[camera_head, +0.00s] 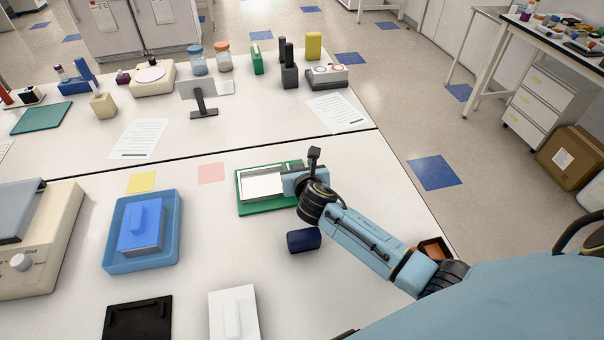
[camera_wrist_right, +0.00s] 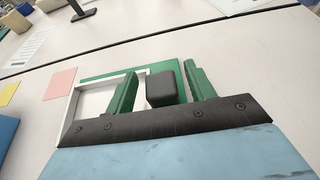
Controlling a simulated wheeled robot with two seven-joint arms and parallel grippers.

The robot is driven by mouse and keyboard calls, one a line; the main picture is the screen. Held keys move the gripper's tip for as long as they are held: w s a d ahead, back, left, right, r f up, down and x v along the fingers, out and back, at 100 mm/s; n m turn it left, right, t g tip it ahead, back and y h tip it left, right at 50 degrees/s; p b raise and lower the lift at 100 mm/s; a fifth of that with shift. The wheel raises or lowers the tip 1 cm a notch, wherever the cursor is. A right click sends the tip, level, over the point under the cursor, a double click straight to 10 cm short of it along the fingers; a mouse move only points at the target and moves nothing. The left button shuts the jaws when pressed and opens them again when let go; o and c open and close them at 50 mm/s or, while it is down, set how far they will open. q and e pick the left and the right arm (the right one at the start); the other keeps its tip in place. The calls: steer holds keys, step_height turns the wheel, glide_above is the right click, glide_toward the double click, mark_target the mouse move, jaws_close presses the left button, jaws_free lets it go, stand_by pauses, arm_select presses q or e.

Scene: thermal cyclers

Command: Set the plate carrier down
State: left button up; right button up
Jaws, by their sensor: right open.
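The plate carrier appears to be the white, shallow rectangular frame (camera_head: 262,184) lying on a green mat (camera_head: 262,209) in the head view. In the right wrist view the frame (camera_wrist_right: 72,112) rests over the green mat (camera_wrist_right: 100,74), partly hidden by the gripper. A dark grey block (camera_wrist_right: 163,88), possibly its grip, stands between the fingers. My right gripper (camera_head: 289,181) is at the right end of the frame. In the right wrist view its two green fingers (camera_wrist_right: 161,90) are open, one on each side of the block, with small gaps. My left gripper is not in view.
A blue tray (camera_head: 117,263) with a blue block stands left. A white block (camera_head: 233,314) and black plate (camera_head: 138,318) are near the front. Pink (camera_head: 211,173) and yellow notes lie beside the mat.

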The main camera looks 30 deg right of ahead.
steer(key=p+v, duration=0.1)
steer(key=v, duration=1.1)
steer(key=shift+p, duration=0.35)
